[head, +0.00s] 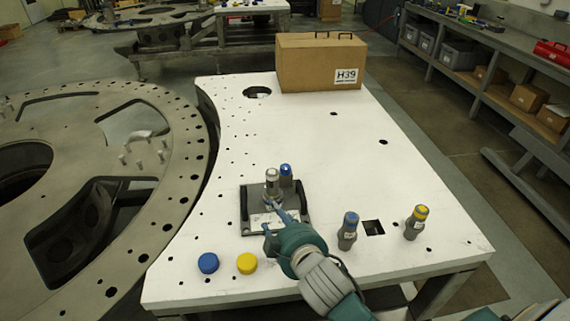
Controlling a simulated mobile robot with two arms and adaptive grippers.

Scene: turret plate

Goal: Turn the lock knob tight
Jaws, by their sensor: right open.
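A dark fixture (245,203) with two raised side handles sits on the white plate. Which part is the lock knob I cannot tell for certain; no part is plainly marked as one. My right gripper (274,215) is open over the near part of the fixture, just in front of the silver-topped cylinder. Whether it touches anything there I cannot tell. The gripper hides some of the fixture's near side. My left gripper does not show.
A blue cap (208,263) and a yellow cap (247,263) lie on the white plate (330,150). A blue-banded cylinder (348,232) and a yellow-topped cylinder (416,222) stand beside a square hole. A cardboard box (318,63) is at the back. The plate's middle right is clear.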

